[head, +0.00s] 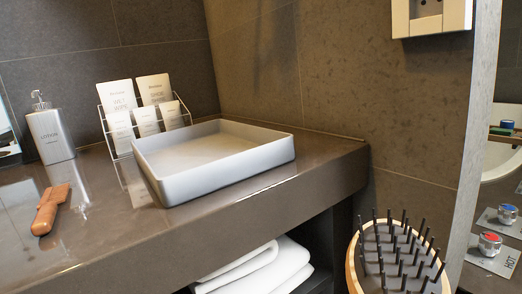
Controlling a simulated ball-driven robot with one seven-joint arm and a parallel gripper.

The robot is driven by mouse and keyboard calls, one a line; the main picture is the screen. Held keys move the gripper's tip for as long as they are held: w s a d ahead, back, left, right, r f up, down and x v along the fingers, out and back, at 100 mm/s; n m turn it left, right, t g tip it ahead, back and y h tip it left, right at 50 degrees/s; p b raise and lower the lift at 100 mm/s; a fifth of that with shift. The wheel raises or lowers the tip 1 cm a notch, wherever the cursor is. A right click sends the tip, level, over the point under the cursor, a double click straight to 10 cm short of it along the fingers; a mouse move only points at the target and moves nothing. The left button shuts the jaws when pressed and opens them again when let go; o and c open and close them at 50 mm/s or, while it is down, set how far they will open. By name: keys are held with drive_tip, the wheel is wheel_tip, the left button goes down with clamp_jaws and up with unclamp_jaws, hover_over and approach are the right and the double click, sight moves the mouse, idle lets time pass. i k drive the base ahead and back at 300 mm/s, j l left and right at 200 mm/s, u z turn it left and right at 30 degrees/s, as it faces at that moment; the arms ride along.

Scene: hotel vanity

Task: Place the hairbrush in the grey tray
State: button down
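The hairbrush (394,268) shows large at the bottom right, with black bristles pointing up and a light wooden rim. Its lower part is cut off by the picture's edge, and what supports it is hidden. The grey tray (222,180) is square, shallow and empty, and sits on the dark counter near its right end. The brush is to the right of the tray and nearer to me, apart from it. My gripper is not in view, so I cannot see whether it holds the brush.
On the counter (110,245) are a lotion dispenser (50,135), a wire rack of cards (146,112) behind the tray, and a brown wooden item (49,208) at left. White towels (262,270) lie on a shelf below. A wall with a socket (431,16) stands right; taps (489,243) show beyond.

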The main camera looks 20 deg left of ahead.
sight(177, 166)
drive_tip(key=i+l+u, duration=0.2)
drive_tip(key=l, duration=0.65)
drive_tip(key=i+l+u, duration=0.25)
drive_tip(key=l, duration=0.65)
drive_tip(key=l+u, duration=0.2)
drive_tip(key=l, duration=0.65)
drive_tip(key=i+j+u, duration=0.1)
drive_tip(key=u, duration=0.3)
drive_tip(key=i+u, duration=0.1)
drive_tip(key=u, duration=0.3)
drive_tip(key=i+j+u, duration=0.1)
drive_tip(key=u, duration=0.3)
drive_tip(key=i+u, duration=0.15)
drive_tip(key=u, duration=0.3)
drive_tip(key=i+l, duration=0.25)
drive_tip(key=i, duration=0.2)
